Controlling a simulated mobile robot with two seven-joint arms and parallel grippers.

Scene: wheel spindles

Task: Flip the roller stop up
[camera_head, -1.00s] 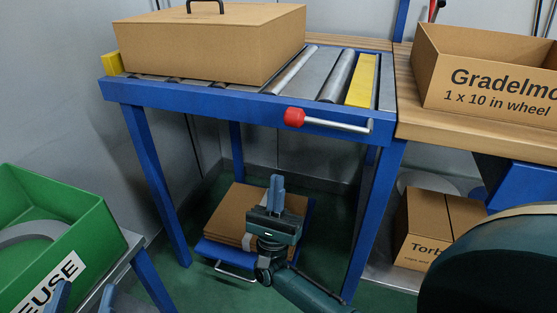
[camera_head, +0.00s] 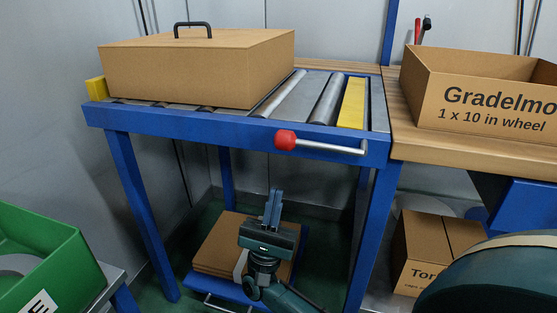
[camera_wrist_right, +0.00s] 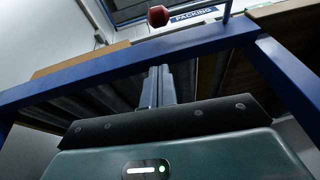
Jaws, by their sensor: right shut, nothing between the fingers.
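The roller table (camera_head: 235,128) has a blue frame. A yellow plate (camera_head: 353,103) lies flat among the rollers at its right end, and I take it for the roller stop. On the front rail, a metal lever (camera_head: 335,147) with a red knob (camera_head: 285,140) lies almost level, knob to the left. My right gripper (camera_head: 272,197) is shut and empty, pointing up, below the knob and apart from it. In the right wrist view, the shut fingers (camera_wrist_right: 160,75) point up toward the rail, with the red knob (camera_wrist_right: 158,16) beyond. My left gripper is out of view.
A closed cardboard box (camera_head: 200,73) with a black handle sits on the rollers. An open labelled box (camera_head: 485,105) stands on the wooden bench at right. Flat cardboard (camera_head: 215,248) lies under the roller table. A green bin (camera_head: 45,240) is at left.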

